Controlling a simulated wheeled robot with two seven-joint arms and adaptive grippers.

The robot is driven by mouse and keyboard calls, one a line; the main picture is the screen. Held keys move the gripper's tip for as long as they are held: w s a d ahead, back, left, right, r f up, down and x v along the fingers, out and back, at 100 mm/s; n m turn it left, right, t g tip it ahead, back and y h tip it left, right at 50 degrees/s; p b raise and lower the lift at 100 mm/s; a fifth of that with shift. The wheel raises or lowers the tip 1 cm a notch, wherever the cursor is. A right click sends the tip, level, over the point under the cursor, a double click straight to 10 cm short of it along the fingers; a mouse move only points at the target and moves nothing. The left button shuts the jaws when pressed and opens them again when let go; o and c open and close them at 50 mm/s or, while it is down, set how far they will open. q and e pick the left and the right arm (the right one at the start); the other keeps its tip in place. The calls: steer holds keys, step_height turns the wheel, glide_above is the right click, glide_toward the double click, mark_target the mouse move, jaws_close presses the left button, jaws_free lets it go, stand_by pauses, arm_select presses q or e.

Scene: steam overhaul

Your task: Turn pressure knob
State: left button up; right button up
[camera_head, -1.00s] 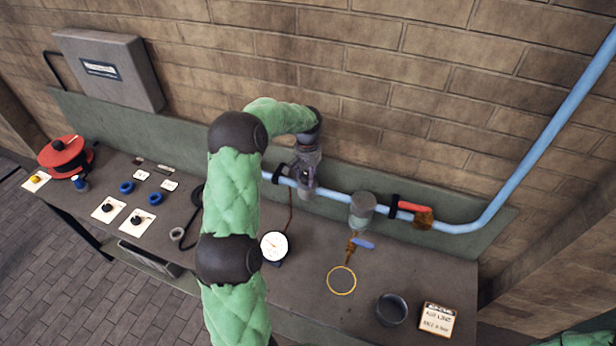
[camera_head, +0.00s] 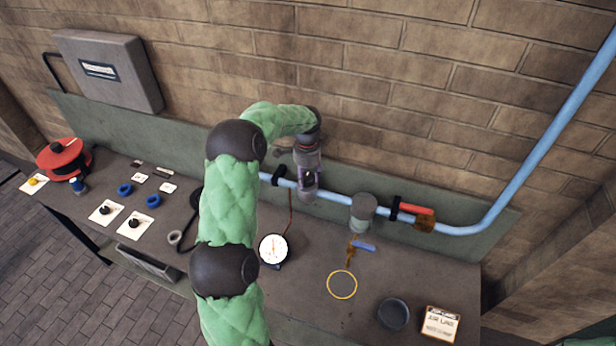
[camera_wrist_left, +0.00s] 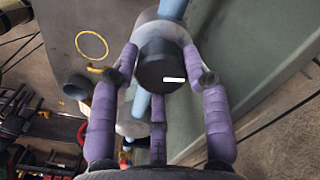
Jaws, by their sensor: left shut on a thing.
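The pressure knob (camera_wrist_left: 160,68) is a dark round cap with a white mark, on a pale grey body on the blue pipe (camera_head: 335,199). In the left wrist view it sits between the purple fingers of my left gripper (camera_wrist_left: 168,72), which is shut on it. In the head view my left gripper (camera_head: 308,182) points down at the pipe and mostly hides the knob. The white round pressure gauge (camera_head: 273,249) stands on the bench below. My right gripper is out of view.
A grey cylindrical fitting (camera_head: 363,207) and a red-handled valve (camera_head: 415,208) are farther right on the pipe. A yellow ring (camera_head: 342,285), a dark cup (camera_head: 393,314) and a sign (camera_head: 440,323) occupy the bench's right part. Black dials (camera_head: 134,223) are at left.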

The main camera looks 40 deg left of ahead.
mark_target(305, 177)
arm_select(q)
steer(key=m, duration=0.5)
steer(key=shift+s+f, duration=0.3)
steer(key=shift+f, duration=0.1)
stand_by(0.3)
steer(key=o, duration=0.9)
steer(key=shift+a, duration=0.1)
steer(key=shift+o, duration=1.1)
steer(key=shift+a+r, duration=0.2)
steer(key=shift+a, duration=0.05)
steer(key=shift+w+r, duration=0.2)
steer(key=shift+r, duration=0.35)
step_height(305, 177, up, 11)
